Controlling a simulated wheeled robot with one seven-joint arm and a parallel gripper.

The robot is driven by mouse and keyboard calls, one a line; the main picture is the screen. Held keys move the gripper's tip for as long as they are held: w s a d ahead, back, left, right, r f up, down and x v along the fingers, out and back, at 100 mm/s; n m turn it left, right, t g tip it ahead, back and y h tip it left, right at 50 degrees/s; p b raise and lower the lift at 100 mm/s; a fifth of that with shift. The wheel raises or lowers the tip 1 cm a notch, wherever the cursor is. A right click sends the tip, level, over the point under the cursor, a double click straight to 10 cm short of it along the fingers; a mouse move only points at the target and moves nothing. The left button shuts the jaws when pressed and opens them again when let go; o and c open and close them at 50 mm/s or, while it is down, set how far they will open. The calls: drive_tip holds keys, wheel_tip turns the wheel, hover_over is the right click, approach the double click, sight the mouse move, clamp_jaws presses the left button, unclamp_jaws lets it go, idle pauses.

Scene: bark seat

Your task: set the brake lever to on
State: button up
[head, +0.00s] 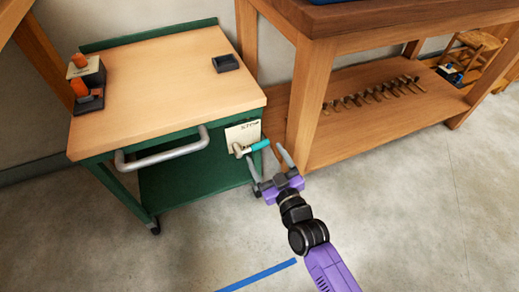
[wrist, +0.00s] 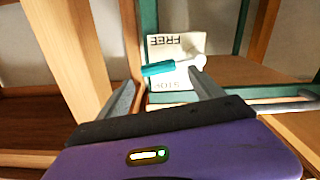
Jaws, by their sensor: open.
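The brake lever is on a cream plate (head: 243,134) at the front right of a green cart. The lever has a pale pivot (head: 238,149) and a teal grip (head: 261,144) that points right, roughly level. My gripper (head: 265,152) is open and empty, just in front of the lever. In the wrist view the teal grip (wrist: 157,68) lies across the gap near the fingertips; contact cannot be told.
The cart's wooden top (head: 165,85) holds an orange-and-grey item (head: 85,78) and a small dark tray (head: 225,63). A grey handle bar (head: 165,153) juts from the cart's front. A wooden bench (head: 310,90) stands close at right.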

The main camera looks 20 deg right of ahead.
sight(261, 146)
drive_tip(key=shift+w+b, duration=0.35)
drive_tip(key=shift+w, duration=1.65)
clamp_jaws()
